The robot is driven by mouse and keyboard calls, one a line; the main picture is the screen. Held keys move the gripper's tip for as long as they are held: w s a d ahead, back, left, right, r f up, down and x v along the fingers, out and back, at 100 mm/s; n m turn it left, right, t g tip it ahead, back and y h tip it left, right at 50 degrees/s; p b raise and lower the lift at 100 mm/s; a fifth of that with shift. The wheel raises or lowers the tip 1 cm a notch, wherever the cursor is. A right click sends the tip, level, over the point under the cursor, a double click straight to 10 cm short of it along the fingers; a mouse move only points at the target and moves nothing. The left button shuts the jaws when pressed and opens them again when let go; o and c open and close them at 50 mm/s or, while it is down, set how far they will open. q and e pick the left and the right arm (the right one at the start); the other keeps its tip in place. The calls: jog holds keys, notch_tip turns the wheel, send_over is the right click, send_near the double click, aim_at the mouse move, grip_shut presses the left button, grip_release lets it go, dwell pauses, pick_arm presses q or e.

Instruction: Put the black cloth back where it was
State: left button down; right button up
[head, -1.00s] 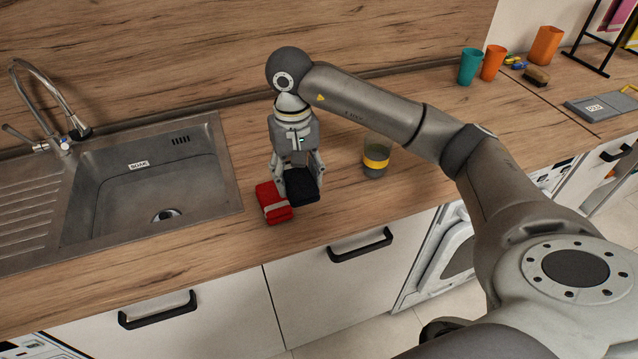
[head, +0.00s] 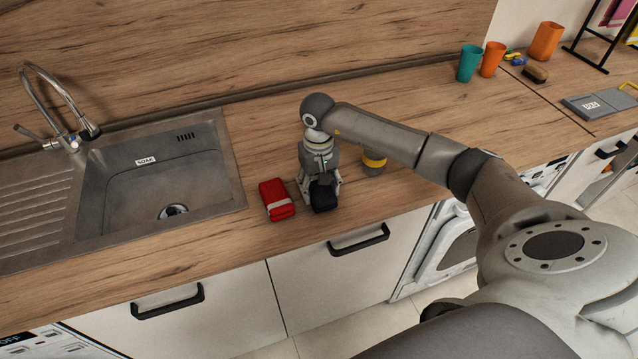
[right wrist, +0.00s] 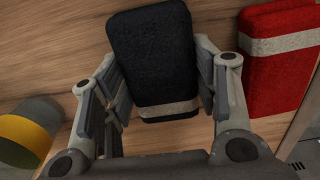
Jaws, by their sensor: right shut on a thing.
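The black cloth (head: 323,197) is a folded dark bundle at my right gripper (head: 320,190), to the right of the red cloth on the wooden counter. In the right wrist view the black cloth (right wrist: 152,55) shows a pale band and lies between the fingers of my right gripper (right wrist: 160,85). The right gripper is shut on it. Whether the cloth touches the counter I cannot tell. My left gripper is not in view.
A red folded cloth with a pale band (head: 277,200) lies just left of the gripper. A grey cup with a yellow band (head: 374,162) stands to its right, partly behind my arm. The sink (head: 150,185) is further left. The counter's front edge is close.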

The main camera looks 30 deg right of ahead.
aim_at(318, 186)
jog(key=shift+f, duration=0.15)
jog(key=o, duration=1)
notch_tip(318, 186, up, 12)
jog(key=b, duration=0.4)
